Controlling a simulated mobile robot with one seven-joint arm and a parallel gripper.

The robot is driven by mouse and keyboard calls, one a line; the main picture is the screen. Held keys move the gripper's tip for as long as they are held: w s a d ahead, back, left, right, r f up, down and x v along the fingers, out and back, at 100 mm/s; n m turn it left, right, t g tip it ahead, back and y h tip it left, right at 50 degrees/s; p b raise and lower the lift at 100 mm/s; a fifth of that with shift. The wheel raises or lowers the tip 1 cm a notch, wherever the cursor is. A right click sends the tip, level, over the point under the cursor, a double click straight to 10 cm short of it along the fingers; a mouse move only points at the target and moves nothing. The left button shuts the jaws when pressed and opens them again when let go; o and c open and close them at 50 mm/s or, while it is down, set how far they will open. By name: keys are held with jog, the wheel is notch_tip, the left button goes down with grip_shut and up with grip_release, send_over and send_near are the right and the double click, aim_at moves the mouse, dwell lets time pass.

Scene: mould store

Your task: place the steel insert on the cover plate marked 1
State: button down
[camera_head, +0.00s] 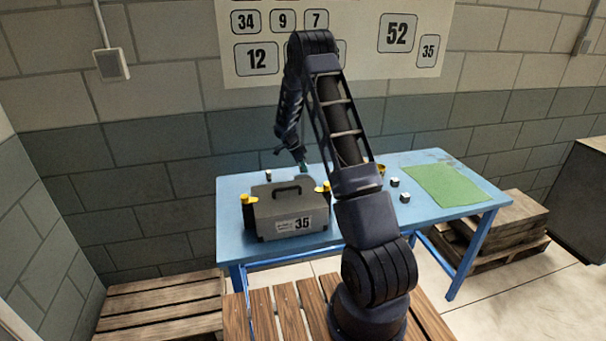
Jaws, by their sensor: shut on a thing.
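My gripper (300,160) reaches down over the far side of the blue table, behind the grey case. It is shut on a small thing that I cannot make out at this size. Small steel-coloured blocks stand on the table: one (394,182) and another (404,197) right of my arm, and one (268,175) at the back left. I cannot tell which piece is the steel insert. No cover plate marked 1 can be made out; part of the table is hidden behind the case and my arm.
The grey case (270,222) with a dark handle and a label 35 stands at the front left of the blue table (440,213). Yellow pieces (249,199) sit beside it. A green mat (441,184) lies at the right. Wooden pallets (160,305) stand on the floor.

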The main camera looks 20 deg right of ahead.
aim_at(303, 172)
jog(key=shift+f, duration=1.95)
jog(key=shift+f, duration=0.1)
jog(key=c, duration=1.1)
grip_release()
